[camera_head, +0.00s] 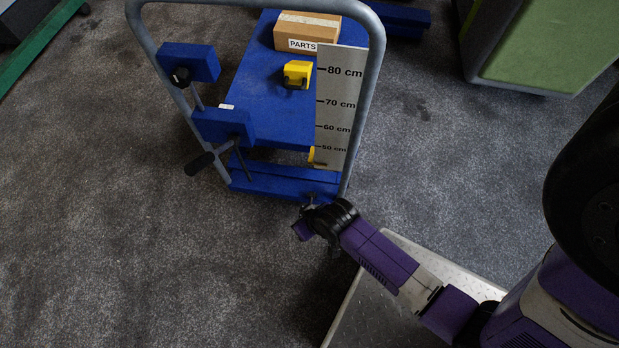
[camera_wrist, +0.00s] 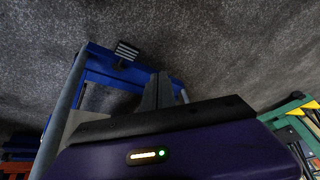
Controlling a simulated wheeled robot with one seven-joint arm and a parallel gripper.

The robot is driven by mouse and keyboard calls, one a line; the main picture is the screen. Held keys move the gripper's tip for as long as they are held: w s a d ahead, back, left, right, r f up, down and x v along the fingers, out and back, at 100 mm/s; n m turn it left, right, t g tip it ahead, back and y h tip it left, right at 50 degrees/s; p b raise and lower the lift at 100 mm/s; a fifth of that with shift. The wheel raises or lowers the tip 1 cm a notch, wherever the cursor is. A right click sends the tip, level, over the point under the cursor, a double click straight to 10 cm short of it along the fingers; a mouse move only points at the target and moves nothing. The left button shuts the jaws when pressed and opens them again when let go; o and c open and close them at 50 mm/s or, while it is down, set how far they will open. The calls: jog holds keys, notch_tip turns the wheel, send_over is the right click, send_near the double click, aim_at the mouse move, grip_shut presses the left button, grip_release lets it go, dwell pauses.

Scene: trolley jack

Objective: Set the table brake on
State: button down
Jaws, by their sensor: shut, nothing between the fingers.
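The blue lift table (camera_head: 262,120) stands at the top middle of the head view, with a grey tubular push handle (camera_head: 372,90) at its near end. In the wrist view, a dark ribbed pedal (camera_wrist: 127,50) sticks out from the blue base frame (camera_wrist: 97,62); I cannot tell for sure whether it is the brake or how it is set. My gripper (camera_head: 309,199) is low beside the near right corner of the base. In the wrist view its fingers (camera_wrist: 158,92) are together and empty, apart from the pedal. My wrist hides part of the base corner in the head view.
A height scale board (camera_head: 338,110) stands at the table's right side. A black-gripped lever (camera_head: 199,163) sticks out at the left. A green-topped bench (camera_head: 550,45) is upper right.

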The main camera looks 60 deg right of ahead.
jog(key=s+a+r+n+t+p, duration=0.1)
jog(key=s+a+r+t+p, duration=0.1)
jog(key=r, duration=0.7)
jog(key=shift+s+a+r+p, duration=0.35)
jog(key=shift+s+a+p, duration=0.25)
jog(key=shift+s, duration=0.45)
jog(key=shift+d, duration=0.1)
